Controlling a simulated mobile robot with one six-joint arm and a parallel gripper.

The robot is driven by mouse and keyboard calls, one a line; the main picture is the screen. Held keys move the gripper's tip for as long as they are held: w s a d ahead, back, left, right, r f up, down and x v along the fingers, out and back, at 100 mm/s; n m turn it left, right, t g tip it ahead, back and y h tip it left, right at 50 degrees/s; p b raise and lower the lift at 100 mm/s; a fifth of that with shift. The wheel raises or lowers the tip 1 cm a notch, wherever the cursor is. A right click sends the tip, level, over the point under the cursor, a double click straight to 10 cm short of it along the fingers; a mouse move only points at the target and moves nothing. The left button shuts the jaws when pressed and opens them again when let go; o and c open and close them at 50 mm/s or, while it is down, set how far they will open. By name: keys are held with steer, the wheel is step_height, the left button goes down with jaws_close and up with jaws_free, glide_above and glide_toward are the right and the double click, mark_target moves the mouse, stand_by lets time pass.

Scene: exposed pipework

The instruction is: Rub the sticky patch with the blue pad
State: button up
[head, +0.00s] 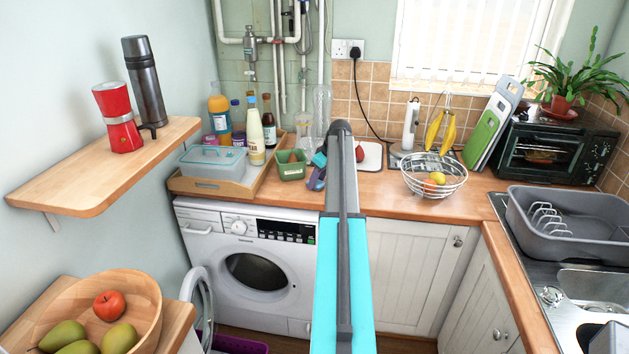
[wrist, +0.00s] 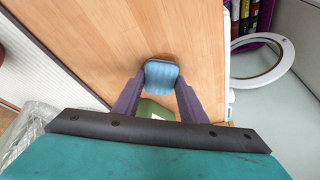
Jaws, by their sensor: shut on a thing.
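My gripper (wrist: 160,90) shows in the wrist view with its two purple fingers shut on the blue pad (wrist: 163,73). The pad is a small, rounded, ridged block held at the fingertips over the wooden worktop (wrist: 110,45). I cannot tell whether it touches the wood. In the head view my gripper (head: 316,180) is beside the green tub, partly hidden by my arm, with the blue pad (head: 320,160) at its tip. I cannot make out a sticky patch in either view; my arm and the pad cover part of the worktop.
The green tub (head: 291,164) stands close left of my gripper, near a wooden tray (head: 215,187) with bottles. A white board (head: 372,162) with a red item and a wire fruit basket (head: 408,184) are to the right. The washing machine's open door (head: 200,300) is below.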

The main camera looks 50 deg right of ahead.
mark_target(307, 181)
steer(key=shift+s, duration=0.1)
steer(key=shift+s+d+f, duration=0.1)
steer(key=shift+s+d, duration=0.35)
steer(key=shift+s, duration=0.4)
steer(key=shift+s+d+f, duration=0.1)
steer(key=shift+s+d, duration=0.35)
steer(key=shift+s, duration=0.35)
steer(key=shift+w+a+r, duration=0.1)
steer(key=shift+w+a, duration=0.2)
steer(key=shift+w, duration=0.3)
steer(key=shift+w+a+r, duration=0.1)
steer(key=shift+w+a, duration=0.2)
steer(key=shift+w, duration=0.25)
steer(key=shift+w+a+r, duration=0.1)
steer(key=shift+w+a, duration=0.2)
steer(key=shift+w, duration=0.3)
steer(key=shift+w, duration=0.1)
steer(key=shift+w+a+f+b, duration=0.15)
steer(key=shift+w+a, duration=0.35)
steer(key=shift+w, duration=0.3)
steer(key=shift+w+a+f+b, duration=0.15)
steer(key=shift+w+a, duration=0.3)
steer(key=shift+w, duration=0.3)
steer(key=shift+r, duration=0.1)
